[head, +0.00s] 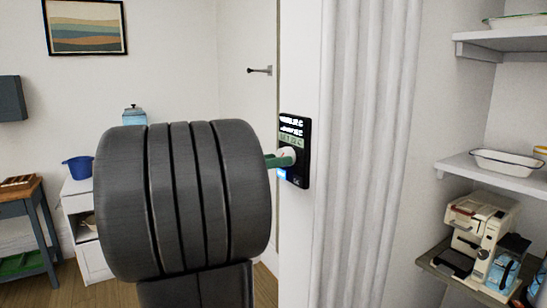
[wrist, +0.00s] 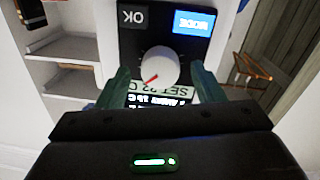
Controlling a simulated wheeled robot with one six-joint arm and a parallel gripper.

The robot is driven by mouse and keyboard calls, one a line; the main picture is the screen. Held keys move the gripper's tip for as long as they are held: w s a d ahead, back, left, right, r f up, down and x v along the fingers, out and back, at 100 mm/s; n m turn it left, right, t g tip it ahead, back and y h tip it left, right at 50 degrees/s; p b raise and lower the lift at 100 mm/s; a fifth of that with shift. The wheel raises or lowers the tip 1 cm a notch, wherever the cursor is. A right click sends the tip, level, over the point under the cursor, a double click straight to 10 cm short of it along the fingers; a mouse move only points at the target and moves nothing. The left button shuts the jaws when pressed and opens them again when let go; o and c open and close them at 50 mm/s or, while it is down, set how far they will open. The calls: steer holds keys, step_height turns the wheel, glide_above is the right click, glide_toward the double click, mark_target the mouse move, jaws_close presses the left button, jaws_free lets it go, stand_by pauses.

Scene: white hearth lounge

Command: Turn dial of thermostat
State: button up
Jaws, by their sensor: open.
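The thermostat (head: 296,135) is a black panel with a lit text screen, fixed to a white wall edge in the head view. My gripper (wrist: 162,84) is open, with one green finger on each side of the dial. I cannot tell whether the fingers touch it. In the head view my gripper (head: 282,159) reaches the thermostat from the left, and my dark arm hides part of the room.
Right of the thermostat are white vertical mouldings (head: 365,150) and wall shelves holding a white dish (head: 507,163) and a coffee machine (head: 480,232).

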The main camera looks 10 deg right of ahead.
steer(key=shift+d, duration=0.25)
steer(key=c, duration=1)
steer(key=shift+o, duration=0.2)
steer(key=shift+f, duration=0.1)
